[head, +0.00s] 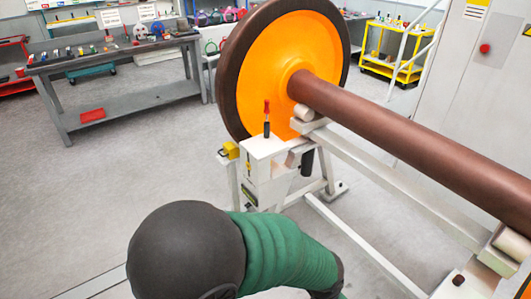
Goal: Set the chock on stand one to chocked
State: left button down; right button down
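A white stand (268,150) stands under the axle near the orange wheel. A lever (267,118) with a red top and a black lower part stands upright on top of it. A yellow block (231,150) sits at the stand's left side. A dark cylinder (307,162) hangs at the stand's right side. I cannot tell which part is the chock, or whether this is stand one. An arm of mine, dark and green, crosses the bottom foreground. Neither gripper shows in the head view.
The wheelset has an orange wheel (272,68) with a brown rim and a long brown axle (405,135) running to the lower right. White rails (385,184) lie below it. A workbench (125,77) stands back left, a yellow cart (388,68) back right. Floor at left is clear.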

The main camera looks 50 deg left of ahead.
aim_at(231, 149)
jog(key=u, duration=2.1)
jog(key=i+j, duration=0.3)
jog(key=i, duration=0.15)
jog(key=i+j, duration=0.3)
jog(key=i, duration=0.15)
jog(key=i+j+u, duration=0.1)
jog(key=i+j, duration=0.45)
jog(key=i, duration=0.3)
jog(key=i+j, duration=0.3)
jog(key=i, duration=0.15)
jog(key=i+j+u, duration=0.1)
jog(key=i+j, duration=0.15)
jog(key=i, duration=0.2)
